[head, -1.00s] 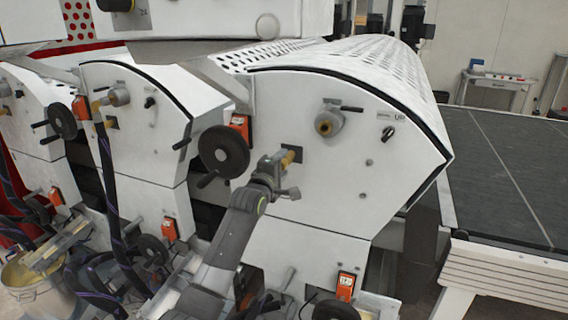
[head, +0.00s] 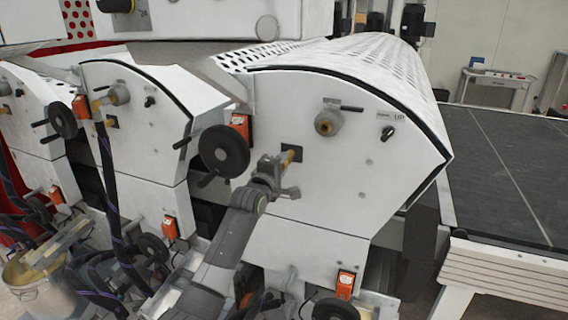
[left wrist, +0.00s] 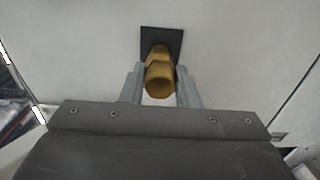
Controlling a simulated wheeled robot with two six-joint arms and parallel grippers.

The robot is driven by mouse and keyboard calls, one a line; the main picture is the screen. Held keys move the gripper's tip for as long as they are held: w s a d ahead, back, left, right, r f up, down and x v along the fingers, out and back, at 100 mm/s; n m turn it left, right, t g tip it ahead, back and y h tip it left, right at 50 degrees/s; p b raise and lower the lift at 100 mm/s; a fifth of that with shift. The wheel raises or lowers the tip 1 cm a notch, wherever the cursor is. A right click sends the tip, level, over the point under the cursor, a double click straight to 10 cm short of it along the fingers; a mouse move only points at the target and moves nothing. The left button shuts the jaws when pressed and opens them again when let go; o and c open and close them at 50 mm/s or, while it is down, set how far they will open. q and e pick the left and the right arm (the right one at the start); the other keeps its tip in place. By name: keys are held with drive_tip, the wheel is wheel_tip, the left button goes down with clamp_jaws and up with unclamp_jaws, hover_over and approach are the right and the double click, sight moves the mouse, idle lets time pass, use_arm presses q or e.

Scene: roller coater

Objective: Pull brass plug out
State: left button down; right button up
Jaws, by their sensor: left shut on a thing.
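The brass plug (head: 290,157) sticks out of a dark square plate on the white end panel of the roller coater. In the left wrist view the brass plug (left wrist: 159,80) shows between my fingers, with the dark plate (left wrist: 176,42) right behind it. My left gripper (head: 277,166) is shut on the plug from the front; its two grey fingers (left wrist: 160,82) flank the plug on both sides. I cannot tell whether the plug has moved in its hole. My right gripper is not in view.
A black handwheel (head: 224,151) stands close to the left of my gripper. Another brass fitting (head: 327,123) sits above right on the panel (head: 400,150). A dark conveyor bed (head: 500,165) lies to the right. Hoses and a bucket (head: 38,290) are at lower left.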

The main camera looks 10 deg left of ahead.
use_arm(q)
drive_tip(key=shift+s+a+p, duration=0.1)
drive_tip(key=shift+s+p, duration=0.15)
drive_tip(key=shift+p, duration=0.25)
drive_tip(key=shift+s+a+p, duration=0.15)
drive_tip(key=shift+s+p, duration=0.55)
drive_tip(key=shift+s, duration=0.2)
drive_tip(key=shift+s+a+p, duration=0.2)
drive_tip(key=shift+s+p, duration=0.5)
drive_tip(key=shift+s, duration=0.2)
drive_tip(key=shift+s+a+p, duration=0.15)
drive_tip(key=shift+s+p, duration=0.55)
drive_tip(key=shift+s, duration=0.2)
drive_tip(key=s+p, duration=0.2)
drive_tip(key=s, duration=0.1)
drive_tip(key=shift+a, duration=0.3)
